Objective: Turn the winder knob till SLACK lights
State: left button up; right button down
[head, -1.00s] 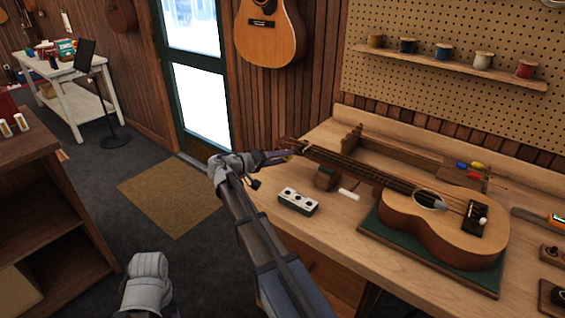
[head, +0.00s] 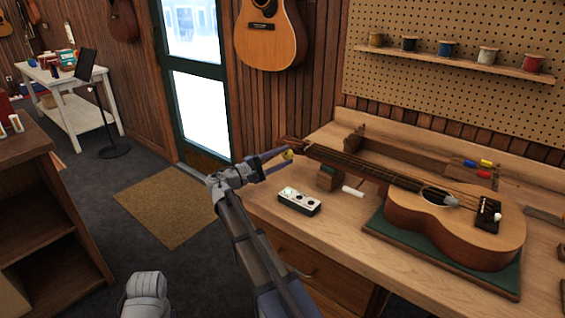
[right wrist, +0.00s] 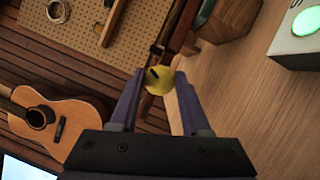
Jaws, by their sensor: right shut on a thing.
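The ukulele (head: 455,225) lies face up on the bench, its neck pointing left. A yellow winder knob (right wrist: 158,80) is between the fingertips of my right gripper (right wrist: 156,88), at the headstock end. In the head view my right gripper (head: 285,156) reaches this end from the left and is shut on the knob. A small white box (head: 298,201) with round lamps sits on the bench in front of the neck. In the right wrist view one lamp (right wrist: 306,21) glows green; its label cannot be read. My left gripper is out of view.
A green mat (head: 375,229) lies under the ukulele body. A wooden neck rest (head: 329,181) and a white stick (head: 353,191) are near the box. A guitar (head: 268,35) hangs on the wall behind. Bare bench lies in front of the box.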

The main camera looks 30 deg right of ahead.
jog(key=shift+f+n+b, duration=0.15)
jog(key=shift+n+b, duration=0.2)
jog(key=shift+n, duration=0.35)
jog(key=shift+n+h, duration=0.3)
jog(key=c, duration=0.7)
grip_release()
jog(key=shift+o, duration=0.2)
jog(key=a, duration=0.2)
jog(key=a+f+b, duration=0.1)
jog(key=a, duration=0.4)
jog(key=shift+s+a+f+b, duration=0.15)
jog(key=shift+a+b, duration=0.15)
